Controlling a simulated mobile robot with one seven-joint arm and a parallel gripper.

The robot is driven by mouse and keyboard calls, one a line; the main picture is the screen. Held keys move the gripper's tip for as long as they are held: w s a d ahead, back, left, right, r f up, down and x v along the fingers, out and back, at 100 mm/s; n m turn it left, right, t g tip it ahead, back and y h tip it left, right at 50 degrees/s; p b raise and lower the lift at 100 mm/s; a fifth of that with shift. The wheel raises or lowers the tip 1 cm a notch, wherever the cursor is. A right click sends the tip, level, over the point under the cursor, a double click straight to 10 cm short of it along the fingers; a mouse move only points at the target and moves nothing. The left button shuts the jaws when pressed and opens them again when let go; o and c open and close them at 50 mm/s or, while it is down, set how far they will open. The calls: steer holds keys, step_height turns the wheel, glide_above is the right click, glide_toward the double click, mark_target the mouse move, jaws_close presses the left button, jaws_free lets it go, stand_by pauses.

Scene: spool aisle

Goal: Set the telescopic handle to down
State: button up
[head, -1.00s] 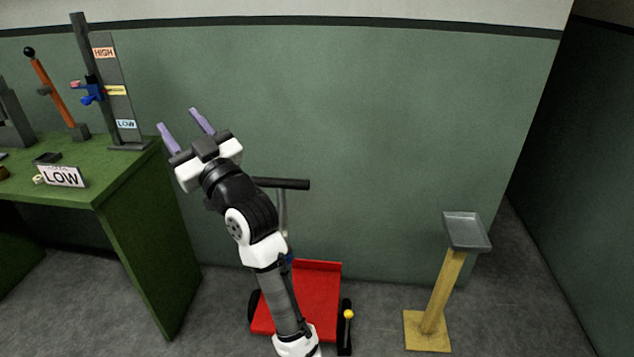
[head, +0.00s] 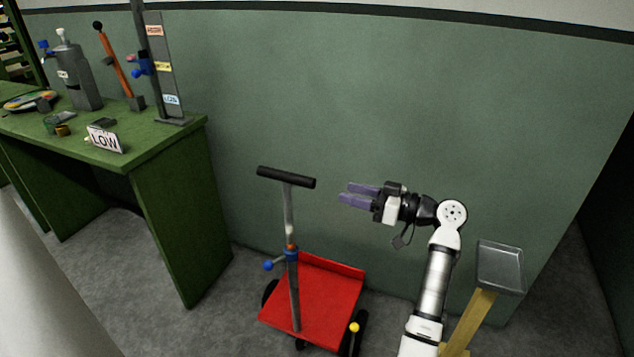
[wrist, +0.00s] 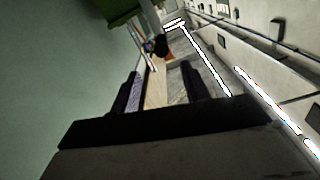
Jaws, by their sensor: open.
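The telescopic handle (head: 290,219) stands upright on a red cart, with a black crossbar grip (head: 286,177) at its top. The thin pole slides into a thicker grey tube, with a blue-knobbed clamp (head: 269,265) and an orange band at the joint. A good length of the thin pole shows above the clamp. My gripper (head: 350,195) is open and empty, to the right of the crossbar and at about its height in the head view, apart from it. Its fingers point left. In the wrist view the two fingers (wrist: 162,88) show with nothing between them.
The red cart (head: 320,310) has a yellow-knobbed lever (head: 354,328). A green bench (head: 165,150) at left holds a LOW sign (head: 105,140), a scale post (head: 172,75) and an orange lever (head: 116,65). A grey tray on a yellow post (head: 500,268) stands at right.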

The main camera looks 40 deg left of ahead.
mark_target(302, 181)
steer(key=p+x, duration=0.3)
steer(key=x, duration=1)
steer(key=shift+s+a+f+p, duration=0.1)
steer(key=shift+s+a+p, duration=0.1)
steer(key=shift+p, duration=0.2)
jaws_close()
